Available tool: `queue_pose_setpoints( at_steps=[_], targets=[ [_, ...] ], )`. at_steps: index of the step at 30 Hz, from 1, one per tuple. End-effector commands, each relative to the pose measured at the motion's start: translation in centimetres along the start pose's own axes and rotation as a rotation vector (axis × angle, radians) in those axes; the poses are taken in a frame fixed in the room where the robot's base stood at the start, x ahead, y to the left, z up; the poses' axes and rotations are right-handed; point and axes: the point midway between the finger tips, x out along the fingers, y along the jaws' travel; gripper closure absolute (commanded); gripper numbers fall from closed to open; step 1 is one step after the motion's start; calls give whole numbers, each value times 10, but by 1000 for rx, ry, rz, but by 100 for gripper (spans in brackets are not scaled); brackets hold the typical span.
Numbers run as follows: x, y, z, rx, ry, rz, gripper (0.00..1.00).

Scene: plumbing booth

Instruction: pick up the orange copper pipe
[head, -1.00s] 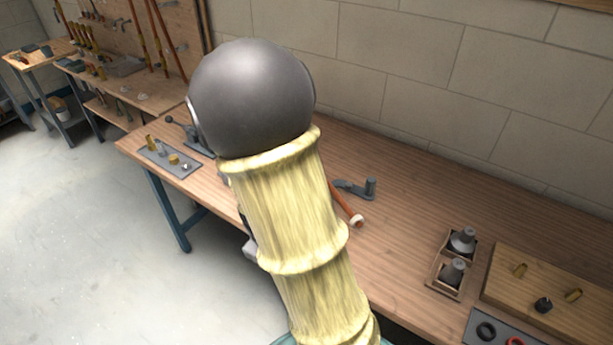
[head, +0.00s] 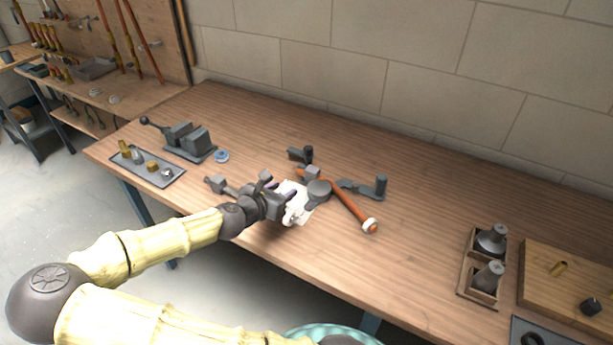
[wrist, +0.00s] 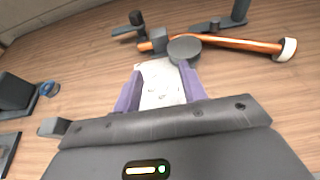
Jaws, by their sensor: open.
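The orange copper pipe (head: 346,202) lies on the bench with a white-and-copper end piece (head: 370,226) at its near right end. In the wrist view the pipe (wrist: 240,43) runs across the upper part, beyond my fingertips. A grey block and a round dark grey disc (wrist: 184,49) sit at its left part; the disc hides some of it. My gripper (wrist: 160,92) is open, with its purple fingers apart. A white cloth or paper (wrist: 160,84) shows between the fingers. In the head view my gripper (head: 286,200) is just left of the pipe, and the pipe is not between the fingers.
Dark grey stands or clamps (head: 380,187) are close beside the pipe. A vise (head: 190,141), a blue ring (head: 222,156) and a tray of fittings (head: 148,169) are at left. A wooden holder (head: 465,283) with grey cones is at right.

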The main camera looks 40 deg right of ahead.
Motion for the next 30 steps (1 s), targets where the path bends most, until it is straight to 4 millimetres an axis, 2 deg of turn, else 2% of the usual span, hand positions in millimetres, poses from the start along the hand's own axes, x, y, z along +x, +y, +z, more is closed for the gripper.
queue_pose_setpoints(
  at_steps=[9,13,30],
  targets=[
    [0,1,1,-6,-4,3,58],
    [7,1,1,-4,-4,1,58],
    [92,0,2,-4,-3,-1,58]
  ],
)
